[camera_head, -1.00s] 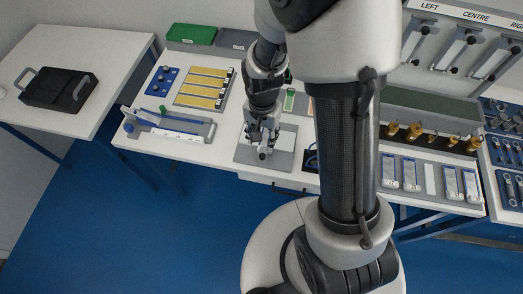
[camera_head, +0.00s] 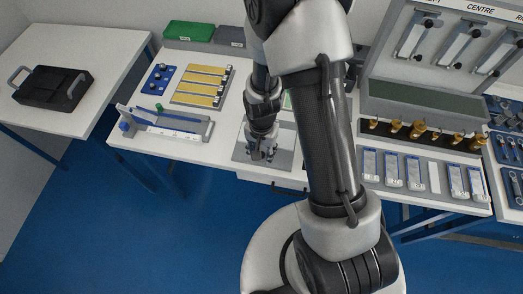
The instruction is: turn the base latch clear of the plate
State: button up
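My gripper (camera_head: 263,156) points down over a flat grey plate (camera_head: 241,157) near the front edge of the white bench. The plate has a lighter panel (camera_head: 286,140) on it, partly hidden behind my gripper and arm. I cannot make out the base latch; it may be too small to tell or hidden behind my gripper. The fingers are too small and dark to tell whether they are open or shut, or whether they touch anything.
A grey and blue fixture with a green knob (camera_head: 159,107) stands left of my gripper. Behind it lie a tray of yellow strips (camera_head: 203,84) and blue parts (camera_head: 157,79). Brass pieces (camera_head: 417,130) and blue-white blocks (camera_head: 391,169) stand right.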

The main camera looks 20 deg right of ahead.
grip_shut()
dwell(0.5)
jog(key=n, duration=0.4)
jog(key=shift+n, duration=0.3)
jog(key=n, duration=0.3)
jog(key=shift+n, duration=0.3)
jog(key=n, duration=0.4)
jog(key=shift+b, duration=0.35)
jog(key=shift+s+n, duration=0.1)
jog(key=shift+n, duration=2.1)
